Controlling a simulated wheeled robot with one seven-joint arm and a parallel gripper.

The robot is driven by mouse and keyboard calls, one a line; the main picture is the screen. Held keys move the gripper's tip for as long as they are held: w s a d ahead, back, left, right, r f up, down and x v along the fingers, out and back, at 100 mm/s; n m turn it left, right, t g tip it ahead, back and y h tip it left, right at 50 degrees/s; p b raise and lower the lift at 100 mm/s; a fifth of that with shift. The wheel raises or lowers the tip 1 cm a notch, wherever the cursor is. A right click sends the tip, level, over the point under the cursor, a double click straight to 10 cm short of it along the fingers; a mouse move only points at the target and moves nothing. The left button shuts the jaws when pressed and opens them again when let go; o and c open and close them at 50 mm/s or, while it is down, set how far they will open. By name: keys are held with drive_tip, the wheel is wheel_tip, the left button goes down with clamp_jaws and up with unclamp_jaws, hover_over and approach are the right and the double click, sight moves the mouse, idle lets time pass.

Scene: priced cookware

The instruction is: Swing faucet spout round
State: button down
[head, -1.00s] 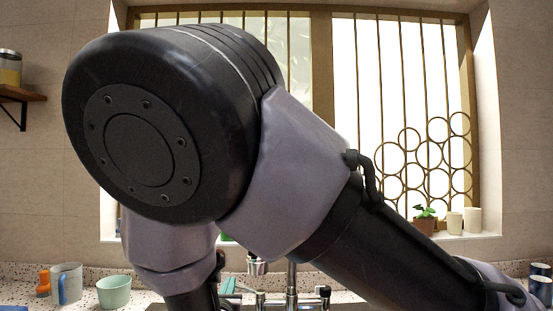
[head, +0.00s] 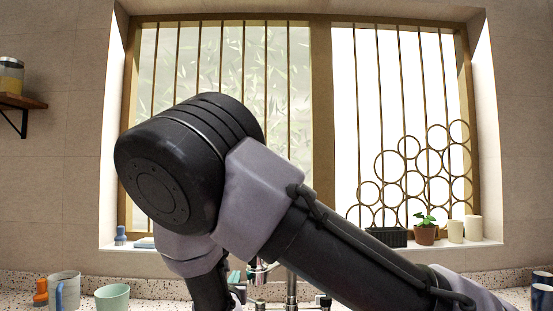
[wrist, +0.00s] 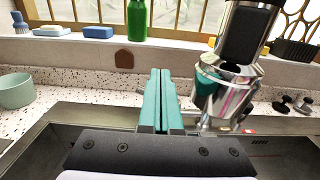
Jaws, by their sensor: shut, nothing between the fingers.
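The chrome faucet spout (wrist: 222,90), with a black upper part, stands close on the right side of my gripper in the wrist view. My gripper (wrist: 160,78) has teal fingers pressed together with nothing between them. They point forward over the sink, just left of the spout; I cannot tell whether they touch it. In the head view my arm covers much of the faucet. Its chrome post (head: 291,286) and part of the spout (head: 259,273) show just right of my forearm.
The sink rim (wrist: 75,112) and speckled counter surround the fingers. A mint cup (wrist: 15,90) stands left. A green bottle (wrist: 137,20) and sponges (wrist: 98,32) are on the sill. A grey mug (head: 66,288) and an orange bottle (head: 41,291) stand at far left.

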sight(247, 281)
drive_tip(key=shift+d, duration=1.75)
drive_tip(key=s+d, duration=0.2)
drive_tip(key=d, duration=0.4)
drive_tip(key=d, duration=0.6)
drive_tip(key=shift+d, duration=0.25)
drive_tip(key=shift+w, duration=0.1)
drive_tip(key=shift+a, duration=1.25)
